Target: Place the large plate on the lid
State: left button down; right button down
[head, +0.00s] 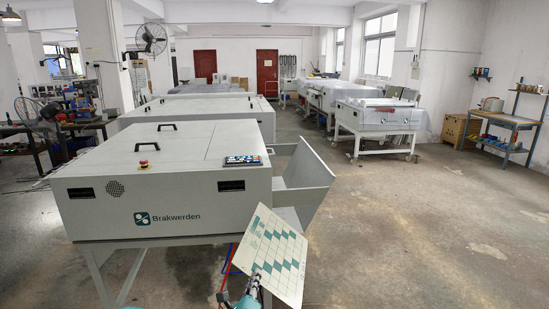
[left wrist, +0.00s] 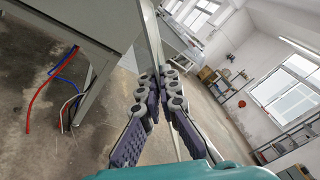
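The large plate (head: 272,252) is a thin cream sheet with a pattern of teal parallelograms. It is held tilted in the air in front of the machine's right front corner. My left gripper (head: 257,274) is shut on its lower left edge. In the left wrist view, the fingers (left wrist: 168,88) close on the plate, which shows nearly edge-on as a thin strip. The lid (head: 150,160) is the flat light grey top of the Brakwerden machine, with two black handles, behind and left of the plate. My right gripper is not in view.
A red stop button (head: 144,163) and a control panel (head: 243,160) sit on the machine top. An angled grey tray (head: 305,172) sticks out at the machine's right end, behind the plate. Open floor (head: 420,230) lies to the right.

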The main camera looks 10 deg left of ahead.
aim_at(101, 152)
jog(key=j+u, duration=0.95)
jog(key=u, duration=0.15)
jog(key=i+j+u, duration=0.1)
jog(key=u, duration=0.3)
jog(key=i+j+u, duration=0.15)
jog(key=u, duration=0.25)
jog(key=i+j+u, duration=0.15)
jog(key=u, duration=0.25)
jog(key=i+j+u, duration=0.15)
jog(key=u, duration=0.2)
jog(key=i+j+u, duration=0.1)
jog(key=i+u, duration=0.2)
jog(key=i, duration=0.5)
jog(key=i+z, duration=0.4)
jog(key=i+j+z, duration=0.2)
jog(key=i+z, duration=0.25)
jog(key=i+j+z, duration=0.4)
jog(key=k+l, duration=0.05)
jog(key=l, duration=0.05)
